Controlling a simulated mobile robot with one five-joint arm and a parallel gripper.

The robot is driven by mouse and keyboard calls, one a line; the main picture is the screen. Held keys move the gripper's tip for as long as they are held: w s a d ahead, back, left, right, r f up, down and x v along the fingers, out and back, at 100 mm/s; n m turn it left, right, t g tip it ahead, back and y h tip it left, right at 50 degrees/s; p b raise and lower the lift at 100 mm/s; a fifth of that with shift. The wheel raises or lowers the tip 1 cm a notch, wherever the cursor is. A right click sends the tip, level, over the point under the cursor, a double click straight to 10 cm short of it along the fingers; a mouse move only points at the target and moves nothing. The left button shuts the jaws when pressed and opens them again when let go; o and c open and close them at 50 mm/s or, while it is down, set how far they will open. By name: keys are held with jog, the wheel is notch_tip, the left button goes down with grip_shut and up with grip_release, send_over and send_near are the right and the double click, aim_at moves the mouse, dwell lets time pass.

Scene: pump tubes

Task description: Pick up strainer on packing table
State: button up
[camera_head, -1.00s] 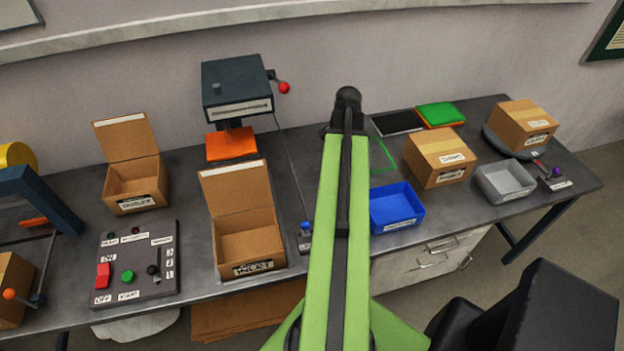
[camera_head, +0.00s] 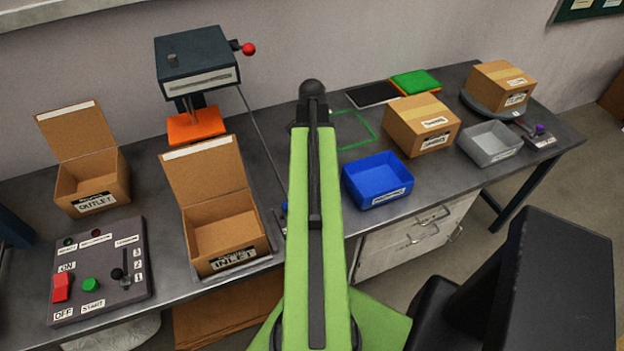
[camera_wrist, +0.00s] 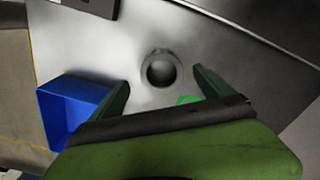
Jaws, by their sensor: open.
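A small round grey cup-like piece (camera_wrist: 161,69), which looks like the strainer, stands on the grey packing table (camera_wrist: 215,50) in the wrist view. Its dark round opening faces the camera. My gripper (camera_wrist: 161,77) is open, with one dark green finger to the left of the piece and one to the right. The fingers appear apart from it, and nothing is held. How far the fingertips are above the table is hard to tell. In the head view my arm hides the gripper and the strainer.
A blue bin (camera_head: 378,182) stands right of my arm, and also shows left of the gripper in the wrist view (camera_wrist: 72,105). A closed carton (camera_head: 420,126), a grey tray (camera_head: 489,145) and a green outline (camera_head: 372,130) lie beyond. An open carton (camera_head: 222,235) stands left.

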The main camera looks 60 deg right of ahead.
notch_tip(320, 180, down, 7)
jog(key=b, duration=0.5)
jog(key=shift+d+r+b, duration=0.1)
jog(key=shift+r+b, duration=0.05)
jog(key=shift+b, duration=0.15)
jog(key=shift+r, duration=0.2)
jog(key=c, duration=1.7)
jog(key=shift+r+p, duration=0.6)
jog(key=shift+p, duration=0.2)
notch_tip(320, 180, up, 4)
jog(key=p, duration=0.4)
jog(key=shift+r, duration=0.1)
jog(key=s+d+r+p, duration=0.1)
jog(key=s+r+p, duration=0.1)
jog(key=s, duration=0.1)
jog(key=s+d+r+p, duration=0.1)
jog(key=s+p, duration=0.1)
jog(key=s, duration=0.2)
jog(key=s+d+r+p, duration=0.1)
jog(key=s+r, duration=0.1)
jog(key=s, duration=0.2)
jog(key=shift+d+r+p, duration=0.25)
jog(key=shift+r+p, duration=0.05)
jog(key=shift+p, duration=0.1)
